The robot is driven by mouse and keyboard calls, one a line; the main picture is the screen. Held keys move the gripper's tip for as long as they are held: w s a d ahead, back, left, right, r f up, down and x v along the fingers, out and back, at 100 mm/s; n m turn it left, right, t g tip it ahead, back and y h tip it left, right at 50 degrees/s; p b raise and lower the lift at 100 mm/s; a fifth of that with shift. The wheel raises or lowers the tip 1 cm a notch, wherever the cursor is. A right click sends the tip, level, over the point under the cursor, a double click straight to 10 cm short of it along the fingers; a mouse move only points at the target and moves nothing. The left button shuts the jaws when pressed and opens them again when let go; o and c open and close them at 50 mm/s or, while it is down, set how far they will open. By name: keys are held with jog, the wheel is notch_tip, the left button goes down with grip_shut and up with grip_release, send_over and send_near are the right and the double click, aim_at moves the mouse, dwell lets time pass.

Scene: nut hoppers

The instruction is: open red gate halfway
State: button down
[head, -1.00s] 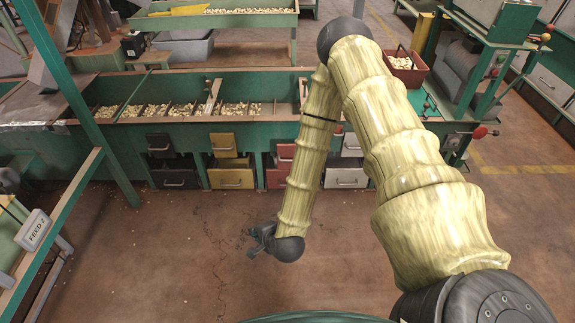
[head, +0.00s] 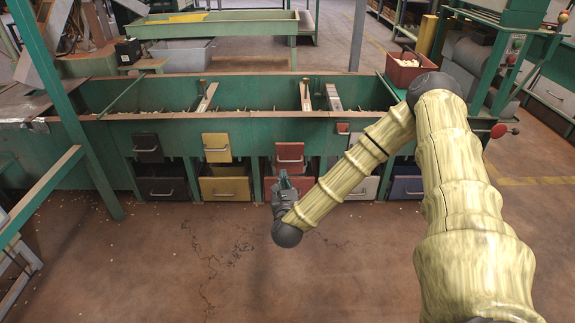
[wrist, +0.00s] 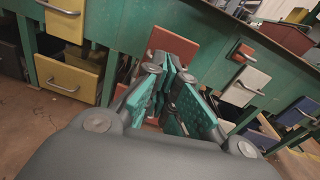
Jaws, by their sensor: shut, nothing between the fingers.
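The red gate (head: 290,156) is a flat red panel with a handle on the hopper's front, above a red drawer (head: 268,188). My gripper (head: 285,180) is just in front of and below the gate, its fingers shut with nothing between them. In the wrist view, the gate (wrist: 172,45) shows beyond my fingertips (wrist: 167,68), which hide its lower part. I cannot tell whether the fingers touch the gate or its handle.
A yellow gate (head: 217,147) and a black gate (head: 148,147) are to the left. A white gate (wrist: 246,87) and a blue gate (wrist: 297,111) are to the right. A red bin (head: 407,70) stands at the hopper's right end. The floor in front is clear.

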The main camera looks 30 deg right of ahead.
jog(key=d+m, duration=0.1)
jog(key=d, duration=0.1)
jog(key=h+b, duration=0.1)
jog(key=b, duration=0.5)
send_near(287, 149)
jog(key=shift+m, duration=0.3)
jog(key=x, duration=0.5)
jog(key=shift+w+d, duration=0.15)
jog(key=shift+b+x, duration=0.45)
jog(key=shift+x, duration=0.4)
jog(key=shift+x, duration=0.85)
